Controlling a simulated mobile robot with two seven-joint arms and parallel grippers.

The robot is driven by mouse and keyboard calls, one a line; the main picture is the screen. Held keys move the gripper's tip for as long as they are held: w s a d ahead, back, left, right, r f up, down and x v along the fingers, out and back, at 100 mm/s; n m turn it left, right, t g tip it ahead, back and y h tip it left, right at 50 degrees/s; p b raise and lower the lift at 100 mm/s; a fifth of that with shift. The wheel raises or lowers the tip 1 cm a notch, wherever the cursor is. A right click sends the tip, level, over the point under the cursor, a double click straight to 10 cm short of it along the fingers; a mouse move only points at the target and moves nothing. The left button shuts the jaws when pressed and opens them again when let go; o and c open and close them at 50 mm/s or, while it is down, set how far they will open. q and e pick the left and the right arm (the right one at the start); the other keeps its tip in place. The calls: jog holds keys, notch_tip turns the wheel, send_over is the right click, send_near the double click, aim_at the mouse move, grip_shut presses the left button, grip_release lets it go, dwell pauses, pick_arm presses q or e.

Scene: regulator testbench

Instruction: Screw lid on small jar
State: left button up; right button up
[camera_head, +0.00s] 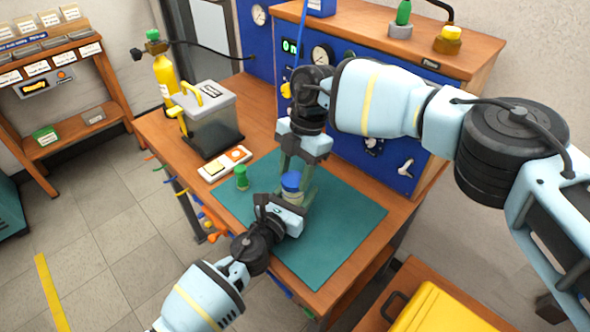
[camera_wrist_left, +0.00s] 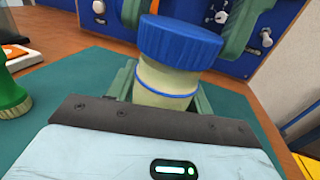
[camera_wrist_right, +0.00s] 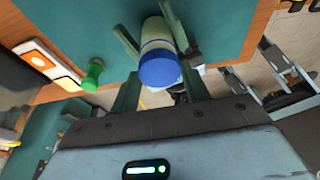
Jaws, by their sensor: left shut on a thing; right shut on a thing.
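The small jar (camera_head: 291,197) is pale cream with a thin blue band, and stands above the green mat. It also shows in the left wrist view (camera_wrist_left: 162,86). My left gripper (camera_head: 284,204) is shut around its body from the front. The ribbed blue lid (camera_head: 291,181) sits on the jar's top and looks slightly tilted in the left wrist view (camera_wrist_left: 180,42). My right gripper (camera_head: 297,178) comes from above, its green fingers on either side of the lid, shut on it. The lid faces the camera in the right wrist view (camera_wrist_right: 160,69). Its threads are hidden.
A small green piece (camera_head: 241,177) stands on the mat (camera_head: 345,222) left of the jar. The blue panel (camera_head: 375,152) rises at the back. The mat's right side is clear.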

jog(key=shift+f, duration=0.55)
jog(key=m+t+y, duration=0.1)
jog(key=m, duration=0.5)
jog(key=shift+s+d, duration=0.1)
jog(key=m+t, duration=0.1)
jog(key=m, duration=0.2)
jog(key=m+t, duration=0.1)
jog(key=m, duration=0.3)
jog(key=shift+s, duration=0.15)
jog(key=o, duration=0.9)
jog(key=shift+o, duration=0.2)
jog(key=shift+r, duration=2.25)
